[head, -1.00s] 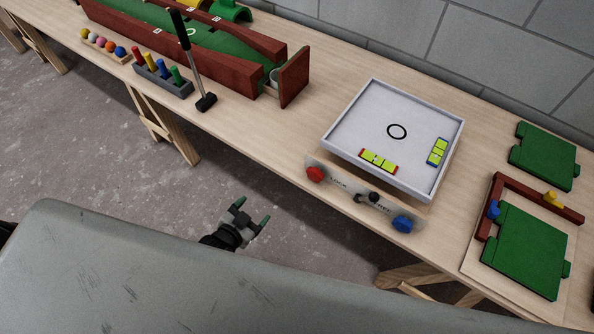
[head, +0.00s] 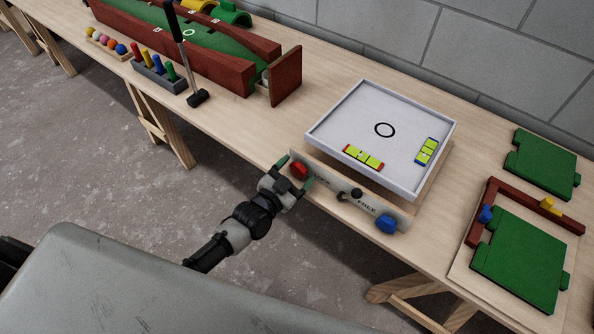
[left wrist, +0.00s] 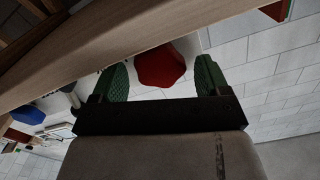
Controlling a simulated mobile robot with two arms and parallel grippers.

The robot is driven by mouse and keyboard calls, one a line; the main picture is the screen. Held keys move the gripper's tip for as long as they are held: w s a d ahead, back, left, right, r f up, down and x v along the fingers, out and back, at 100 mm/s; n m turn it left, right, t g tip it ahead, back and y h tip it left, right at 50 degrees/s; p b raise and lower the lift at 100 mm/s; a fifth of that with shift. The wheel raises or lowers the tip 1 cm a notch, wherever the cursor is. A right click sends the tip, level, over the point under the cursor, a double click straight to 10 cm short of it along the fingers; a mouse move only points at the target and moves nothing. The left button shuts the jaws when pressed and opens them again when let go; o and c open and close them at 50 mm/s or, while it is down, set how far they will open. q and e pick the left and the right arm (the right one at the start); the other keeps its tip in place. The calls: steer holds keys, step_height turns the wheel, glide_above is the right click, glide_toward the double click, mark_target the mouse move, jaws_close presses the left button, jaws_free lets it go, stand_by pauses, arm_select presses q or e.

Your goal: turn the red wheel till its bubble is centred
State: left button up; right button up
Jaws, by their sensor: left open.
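The red wheel (head: 298,171) is on the left end of the pale front panel (head: 330,186). The white tilting tray (head: 399,115) behind it carries a yellow-green level with red ends (head: 363,158) along its front edge. That level's bubble is too small to read. My left gripper (head: 296,173) is open at the red wheel, one green fingertip on each side. In the left wrist view, the red wheel (left wrist: 161,66) sits between the two spread fingertips, with gaps visible on both sides. My right gripper is not in view.
A blue wheel (head: 386,224) is on the panel's right end, with a dark knob (head: 356,194) between, near the word FREE. A blue-ended level (head: 427,151) lies at the tray's right side. Green boards (head: 518,258) lie at right; a mallet (head: 198,97) stands at left.

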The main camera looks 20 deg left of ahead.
arm_select(q)
steer(key=shift+w+d, duration=0.15)
steer(key=shift+w, duration=0.15)
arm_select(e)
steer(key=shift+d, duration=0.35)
arm_select(q)
steer(key=c, duration=0.9)
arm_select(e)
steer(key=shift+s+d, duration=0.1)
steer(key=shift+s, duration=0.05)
arm_select(q)
steer(key=n, duration=0.3)
steer(key=shift+n, duration=1.9)
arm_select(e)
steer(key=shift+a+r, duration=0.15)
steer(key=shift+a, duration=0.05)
arm_select(q)
steer(key=shift+a+f, duration=0.1)
steer(key=shift+a, duration=0.1)
